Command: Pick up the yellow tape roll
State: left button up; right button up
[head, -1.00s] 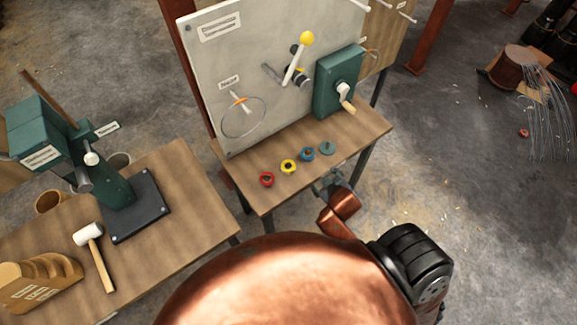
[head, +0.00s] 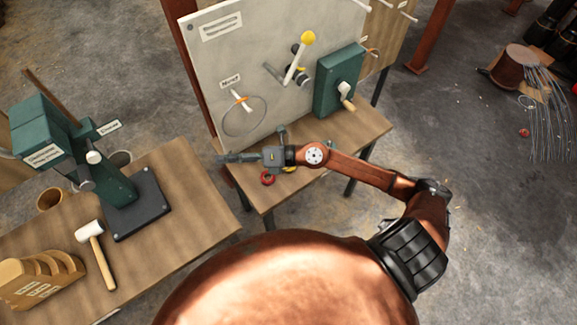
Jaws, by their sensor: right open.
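The yellow tape roll (head: 290,169) lies on the small wooden bench under the upright panel. Only a sliver of it shows, as my right wrist covers the rest. My right gripper (head: 225,158) is open and points left, with its fingertips at the bench's left end, beyond the yellow roll. It looks empty and above the bench top; its exact height is hard to tell. My left gripper is out of view.
A red roll (head: 267,178) lies left of the yellow one. The blue and green rolls are hidden behind my right arm. The panel (head: 262,60) with levers and a green crank box (head: 338,80) stands behind. A mallet (head: 95,250) lies on the left bench (head: 190,215).

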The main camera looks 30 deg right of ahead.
jog(key=d+f+n+g+h, duration=0.2)
jog(key=d+f+h, duration=0.1)
jog(key=d+f, duration=0.2)
jog(key=d+f+n+g+h, duration=0.2)
jog(key=d+f+h, duration=0.2)
jog(key=d, duration=0.6)
jog(key=d+f+n+g+h, duration=0.2)
jog(key=d+f+h, duration=0.2)
jog(key=d+f, duration=0.3)
jog(key=shift+s+d+f, duration=0.1)
jog(key=shift+s+d, duration=0.2)
jog(key=shift+d, duration=0.15)
jog(key=x, duration=0.2)
jog(key=shift+d+f, duration=0.2)
jog(key=shift+f, duration=0.1)
jog(key=x, duration=0.5)
jog(key=shift+s+a+f+p, duration=0.15)
jog(key=shift+a+p, duration=0.05)
jog(key=shift+p, duration=0.2)
jog(key=c, duration=1.2)
